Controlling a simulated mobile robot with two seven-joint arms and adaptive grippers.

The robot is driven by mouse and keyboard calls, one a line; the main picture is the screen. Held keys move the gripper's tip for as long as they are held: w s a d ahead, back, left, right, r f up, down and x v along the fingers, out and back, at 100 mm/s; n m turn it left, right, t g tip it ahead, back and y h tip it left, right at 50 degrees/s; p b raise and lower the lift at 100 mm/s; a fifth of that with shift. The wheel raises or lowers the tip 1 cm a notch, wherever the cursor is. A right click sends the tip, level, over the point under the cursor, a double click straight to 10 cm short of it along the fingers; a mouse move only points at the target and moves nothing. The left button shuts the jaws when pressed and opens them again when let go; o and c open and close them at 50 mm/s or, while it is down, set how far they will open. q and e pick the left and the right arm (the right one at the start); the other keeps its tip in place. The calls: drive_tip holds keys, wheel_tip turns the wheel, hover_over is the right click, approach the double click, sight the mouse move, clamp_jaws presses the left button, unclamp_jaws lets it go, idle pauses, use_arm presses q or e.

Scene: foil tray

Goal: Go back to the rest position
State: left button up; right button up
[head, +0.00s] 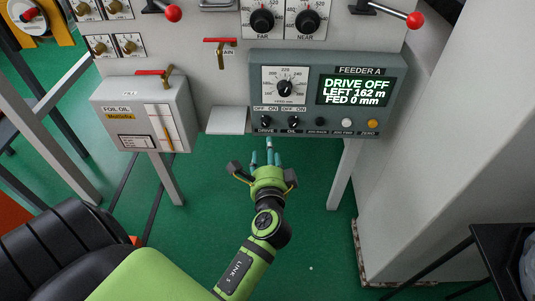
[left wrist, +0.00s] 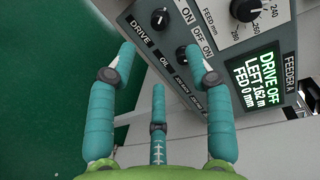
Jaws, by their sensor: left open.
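My left gripper (head: 269,152) is in front of and below the control box marked FEEDER A (head: 398,88). Its teal fingers are spread apart and empty, as the left wrist view (left wrist: 160,75) also shows. The fingers point up toward the DRIVE knob (head: 266,121) and the OIL knob (head: 293,121). I cannot tell for sure whether a fingertip touches the box, but a gap seems to show. The display (head: 353,91) reads DRIVE OFF, LEFT 162 m, FED 0 mm. My right gripper is not in view.
A small grey shelf (head: 228,121) juts out beside the control box. Red-handled levers (head: 414,20) stick out above. A machine leg (head: 342,175) and a pale cabinet (head: 450,130) stand at the right. Green floor (head: 215,200) is open below.

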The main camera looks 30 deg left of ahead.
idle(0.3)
use_arm(q)
drive_tip(key=s+d+f+n+g+h+p, duration=0.15)
drive_tip(key=s+d+f+h+p, duration=0.3)
drive_tip(key=f, duration=0.65)
drive_tip(key=s+d+f+g+h+p, duration=0.3)
drive_tip(key=s+d+f+p, duration=0.15)
drive_tip(key=f, duration=0.55)
drive_tip(key=s+a+f+n+g+p, duration=0.1)
drive_tip(key=s+f+n+g+p, duration=0.1)
drive_tip(key=s, duration=0.8)
drive_tip(key=s+a+f+n+g+h+p, duration=0.1)
drive_tip(key=s+f+n+g+p, duration=0.2)
drive_tip(key=s, duration=0.7)
drive_tip(key=s+a+f+n+g+h+p, duration=0.1)
drive_tip(key=s+f+n+g+p, duration=0.2)
drive_tip(key=s, duration=0.7)
wheel_tip(320, 180, down, 2)
drive_tip(key=shift+s+f+n, duration=0.15)
drive_tip(key=shift+s+n, duration=0.05)
drive_tip(key=shift+n, duration=0.15)
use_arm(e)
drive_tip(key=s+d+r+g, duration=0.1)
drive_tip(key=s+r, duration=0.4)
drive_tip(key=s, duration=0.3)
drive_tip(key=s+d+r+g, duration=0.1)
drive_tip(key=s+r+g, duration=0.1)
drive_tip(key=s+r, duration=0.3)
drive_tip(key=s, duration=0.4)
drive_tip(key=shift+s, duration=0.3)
